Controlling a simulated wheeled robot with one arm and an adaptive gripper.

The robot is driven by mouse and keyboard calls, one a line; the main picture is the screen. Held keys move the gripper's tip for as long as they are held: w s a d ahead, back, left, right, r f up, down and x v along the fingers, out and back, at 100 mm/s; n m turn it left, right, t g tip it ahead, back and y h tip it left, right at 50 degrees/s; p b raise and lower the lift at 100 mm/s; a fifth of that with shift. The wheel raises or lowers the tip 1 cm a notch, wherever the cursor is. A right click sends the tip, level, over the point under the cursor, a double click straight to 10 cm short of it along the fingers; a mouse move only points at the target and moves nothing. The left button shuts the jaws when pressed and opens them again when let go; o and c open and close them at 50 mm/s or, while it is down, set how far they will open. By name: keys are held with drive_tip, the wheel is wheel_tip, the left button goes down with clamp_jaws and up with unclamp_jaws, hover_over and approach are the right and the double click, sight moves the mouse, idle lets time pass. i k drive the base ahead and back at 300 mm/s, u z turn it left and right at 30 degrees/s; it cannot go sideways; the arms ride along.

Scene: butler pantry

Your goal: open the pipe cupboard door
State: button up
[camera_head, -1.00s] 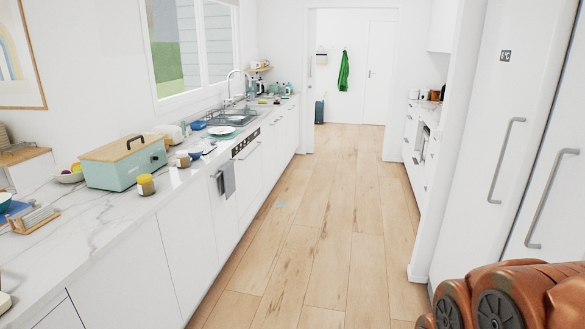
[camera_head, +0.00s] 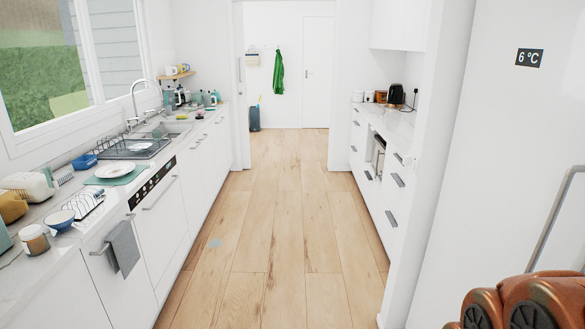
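I cannot tell which front is the pipe cupboard door. White cupboard fronts (camera_head: 204,165) run below the sink (camera_head: 140,146) on the left side, and those that show look shut. Nearer me on that side is a front with a dark control strip (camera_head: 152,184) and a bar handle. A closer front has a grey towel (camera_head: 123,247) hanging on its handle. My gripper is not in view; only orange-brown links of my arm show at the lower right corner.
Drawers (camera_head: 375,180) with grey handles line the right side. A tall white fridge (camera_head: 500,160) stands close at right. Plates, a bowl and jars crowd the left counter.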

sight(188, 160)
drive_tip(key=z, duration=0.05)
drive_tip(key=i, duration=1.7)
drive_tip(key=u, duration=0.4)
drive_tip(key=i, duration=1.7)
drive_tip(key=u, duration=1.15)
drive_tip(key=i, duration=1.4)
drive_tip(key=u, duration=0.6)
